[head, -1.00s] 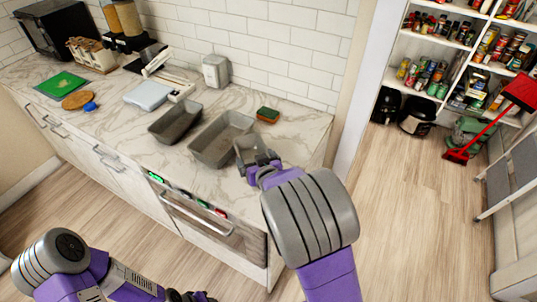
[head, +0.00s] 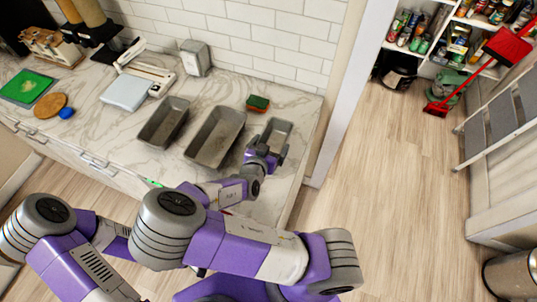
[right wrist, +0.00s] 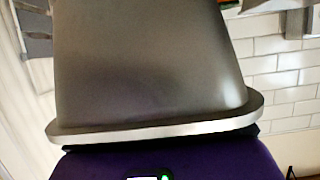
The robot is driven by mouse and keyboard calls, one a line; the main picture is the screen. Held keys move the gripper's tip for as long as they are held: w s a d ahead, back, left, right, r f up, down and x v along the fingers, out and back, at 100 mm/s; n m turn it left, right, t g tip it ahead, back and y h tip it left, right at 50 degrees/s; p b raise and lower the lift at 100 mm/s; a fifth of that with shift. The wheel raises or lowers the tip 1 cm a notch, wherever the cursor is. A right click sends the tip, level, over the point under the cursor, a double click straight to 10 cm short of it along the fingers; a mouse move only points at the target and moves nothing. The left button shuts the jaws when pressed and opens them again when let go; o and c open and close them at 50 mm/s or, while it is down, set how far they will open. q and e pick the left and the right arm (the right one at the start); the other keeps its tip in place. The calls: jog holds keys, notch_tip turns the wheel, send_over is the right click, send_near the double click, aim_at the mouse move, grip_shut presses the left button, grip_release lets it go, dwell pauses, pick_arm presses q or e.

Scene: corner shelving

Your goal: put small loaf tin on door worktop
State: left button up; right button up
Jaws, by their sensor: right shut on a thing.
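The small loaf tin (head: 279,131) is a grey metal tin at the right end of the marble worktop (head: 105,128) in the head view. My right gripper (head: 265,155) is shut on its near end. The tin also fills much of the right wrist view (right wrist: 150,65), with its pale rim close to the gripper. I cannot tell whether the tin touches the worktop or is just above it. My left arm comes in at the lower left, and its gripper is hidden behind my right arm.
A larger loaf tin (head: 215,137) and another grey tin (head: 165,122) stand left of the small tin. A green and orange sponge (head: 258,103) lies behind it. A white scale (head: 125,92) and a grey box (head: 196,58) are farther left. Open floor (head: 375,165) lies to the right.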

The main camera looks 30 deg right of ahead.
notch_tip(320, 180, down, 7)
jog(key=shift+r+b, duration=0.1)
jog(key=shift+b, duration=0.3)
jog(key=shift+f, duration=0.4)
jog(key=shift+f, duration=0.15)
jog(key=o, duration=0.8)
jog(key=shift+r, duration=0.2)
jog(key=p+v, duration=0.1)
jog(key=v, duration=1.1)
